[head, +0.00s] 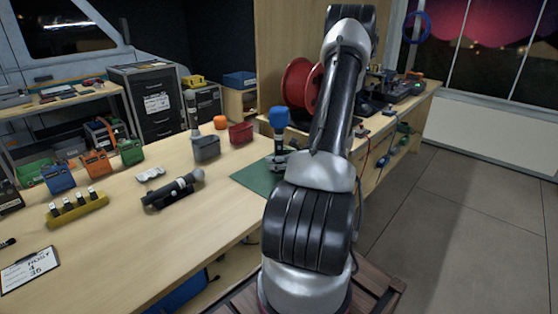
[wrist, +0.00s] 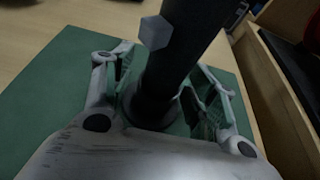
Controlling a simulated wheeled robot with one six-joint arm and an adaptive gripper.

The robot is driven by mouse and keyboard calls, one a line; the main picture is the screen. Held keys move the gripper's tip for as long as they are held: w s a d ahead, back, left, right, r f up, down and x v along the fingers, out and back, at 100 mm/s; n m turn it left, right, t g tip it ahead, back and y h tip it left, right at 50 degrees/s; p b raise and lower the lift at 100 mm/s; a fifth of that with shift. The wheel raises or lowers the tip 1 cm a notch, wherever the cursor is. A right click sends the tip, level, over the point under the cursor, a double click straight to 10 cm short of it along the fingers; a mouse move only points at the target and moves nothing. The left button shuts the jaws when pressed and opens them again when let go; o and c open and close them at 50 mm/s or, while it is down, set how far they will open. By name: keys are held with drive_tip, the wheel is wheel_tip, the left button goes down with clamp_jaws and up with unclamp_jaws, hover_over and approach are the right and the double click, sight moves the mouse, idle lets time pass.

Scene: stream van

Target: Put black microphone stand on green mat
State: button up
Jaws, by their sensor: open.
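The black microphone stand (wrist: 170,60) is upright between the two fingers of my gripper (wrist: 163,72) in the wrist view. Its round dark base rests on the green mat (wrist: 50,90). The fingers are open, one on each side of the stand, with a gap visible around it. In the head view a blue foam top (head: 278,117) rises above my gripper (head: 281,160), over the green mat (head: 252,176).
A microphone on a black holder (head: 174,191) lies left of the mat. Grey (head: 206,148) and red (head: 241,133) bins stand behind. A red cable reel (head: 299,88) is at the back.

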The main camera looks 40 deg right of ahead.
drive_tip(key=shift+r, duration=0.15)
drive_tip(key=shift+s+r, duration=0.15)
drive_tip(key=shift+s, duration=0.15)
drive_tip(key=v, duration=1)
drive_tip(key=shift+s+r, duration=0.2)
drive_tip(key=shift+s, duration=0.1)
drive_tip(key=w+a+r+n+g+y, duration=0.25)
drive_tip(key=a+r+n+y, duration=0.4)
drive_tip(key=a, duration=0.65)
drive_tip(key=s+a+r+n+g, duration=0.3)
drive_tip(key=a+r+n, duration=0.1)
drive_tip(key=a+n, duration=0.3)
drive_tip(key=s+a+r+n+g, duration=0.3)
drive_tip(key=a+n+g, duration=0.1)
drive_tip(key=a+n, duration=0.25)
drive_tip(key=s+a+r+n+h, duration=0.1)
drive_tip(key=s+r+n+h, duration=0.6)
drive_tip(key=n, duration=0.8)
wheel_tip(320, 180, up, 2)
drive_tip(key=shift+s+a+r, duration=0.1)
drive_tip(key=shift+s+a, duration=0.3)
drive_tip(key=shift+s, duration=0.5)
drive_tip(key=shift+h, duration=0.25)
